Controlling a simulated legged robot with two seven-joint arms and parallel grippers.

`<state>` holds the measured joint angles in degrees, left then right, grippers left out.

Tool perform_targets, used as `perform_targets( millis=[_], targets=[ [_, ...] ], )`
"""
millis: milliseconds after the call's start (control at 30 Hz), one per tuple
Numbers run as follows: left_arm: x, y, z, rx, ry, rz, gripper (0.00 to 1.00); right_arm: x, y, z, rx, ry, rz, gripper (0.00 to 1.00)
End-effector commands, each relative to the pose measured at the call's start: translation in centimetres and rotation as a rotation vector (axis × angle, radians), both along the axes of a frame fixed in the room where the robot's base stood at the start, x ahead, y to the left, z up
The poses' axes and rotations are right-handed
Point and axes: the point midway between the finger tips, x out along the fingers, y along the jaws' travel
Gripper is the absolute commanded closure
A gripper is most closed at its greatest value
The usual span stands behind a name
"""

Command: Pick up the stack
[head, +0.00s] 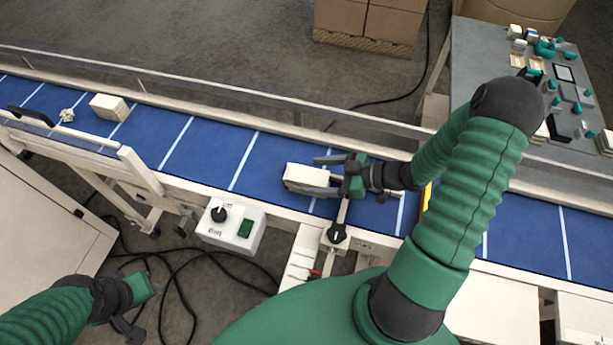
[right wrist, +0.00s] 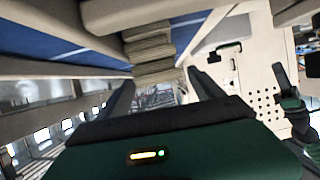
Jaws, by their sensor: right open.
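A pale, cream stack (head: 305,176) lies on the blue conveyor belt (head: 210,150) near the middle of the head view. My right gripper (head: 325,174) is open at the right end of this stack, with one finger on its far side and one on its near side. Whether the fingers touch it I cannot tell. In the right wrist view the layered stack (right wrist: 152,50) shows ahead, between and beyond the two dark fingers. My left gripper (head: 135,308) hangs at the lower left, away from the belt; its jaw opening is unclear.
Another pale stack (head: 109,107) and a small crumpled piece (head: 67,115) are on the belt at left. Rails run along the belt. A control box (head: 231,226) with a knob stands at the near edge. A grey table (head: 490,60) with small parts is at the upper right.

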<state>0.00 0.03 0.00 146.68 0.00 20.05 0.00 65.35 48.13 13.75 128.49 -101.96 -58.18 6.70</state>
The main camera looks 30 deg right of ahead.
Motion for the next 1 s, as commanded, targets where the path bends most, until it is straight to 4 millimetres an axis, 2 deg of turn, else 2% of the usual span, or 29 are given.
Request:
perform_targets(
  millis=[67,200,433,1000],
  targets=[
    [0.0,0.0,1.2,0.0,-0.001,0.0,0.64,1.2,0.8,-0.1,0.007,0.0,0.001,0.24],
    [0.0,0.0,1.5,0.0,-0.001,0.0,0.64,2.7,2.0,-1.2,0.002,-0.001,0.001,0.24],
    [0.0,0.0,1.4,0.0,-0.001,0.0,0.64,3.0,2.2,-1.5,-0.002,-0.001,0.001,0.24],
    [0.0,0.0,1.4,0.0,-0.001,0.0,0.64,2.9,2.1,-1.5,-0.001,-0.001,-0.001,0.97]
  ],
)
